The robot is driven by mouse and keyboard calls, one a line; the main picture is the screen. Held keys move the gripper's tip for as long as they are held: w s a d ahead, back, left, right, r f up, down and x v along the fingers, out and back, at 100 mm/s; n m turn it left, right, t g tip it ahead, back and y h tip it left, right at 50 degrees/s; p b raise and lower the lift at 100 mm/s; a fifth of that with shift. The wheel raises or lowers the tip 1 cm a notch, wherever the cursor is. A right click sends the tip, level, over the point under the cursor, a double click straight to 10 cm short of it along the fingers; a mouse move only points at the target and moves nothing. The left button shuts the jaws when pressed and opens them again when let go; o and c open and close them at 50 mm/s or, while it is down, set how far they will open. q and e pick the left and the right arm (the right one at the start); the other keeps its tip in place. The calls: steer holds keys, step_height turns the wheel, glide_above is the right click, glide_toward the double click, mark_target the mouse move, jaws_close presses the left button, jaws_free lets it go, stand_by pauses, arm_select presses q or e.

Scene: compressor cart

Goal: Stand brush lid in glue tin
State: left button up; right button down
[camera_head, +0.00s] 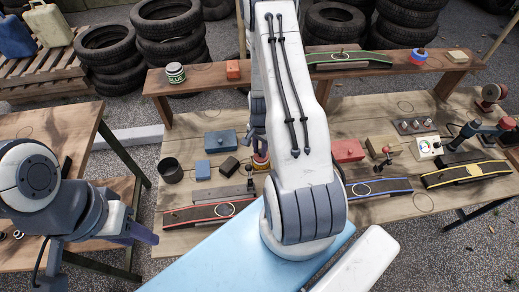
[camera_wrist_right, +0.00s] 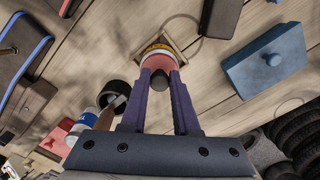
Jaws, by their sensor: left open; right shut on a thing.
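The glue tin (camera_head: 175,74), with a green and white label, stands upright on the left end of the raised back shelf; its top looks dark. My right gripper (camera_wrist_right: 160,72) is shut on a round red piece with a dark knob (camera_wrist_right: 160,82), which appears to be the brush lid. A yellow-banded ring (camera_wrist_right: 161,49) shows right behind it, and I cannot tell if they touch. In the head view my right arm hides most of that spot. My left gripper (camera_head: 142,235) is open and empty at the left, off the bench's front edge.
A blue box (camera_head: 220,141), a smaller blue block (camera_head: 203,169) and a dark open cup (camera_head: 170,170) stand left of my right arm. An orange block (camera_head: 233,70) shares the shelf.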

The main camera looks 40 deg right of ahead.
stand_by(0.4)
steer(key=shift+c, duration=0.5)
jaws_free()
steer(key=shift+r+p, duration=3.35)
steer(key=shift+r, duration=0.15)
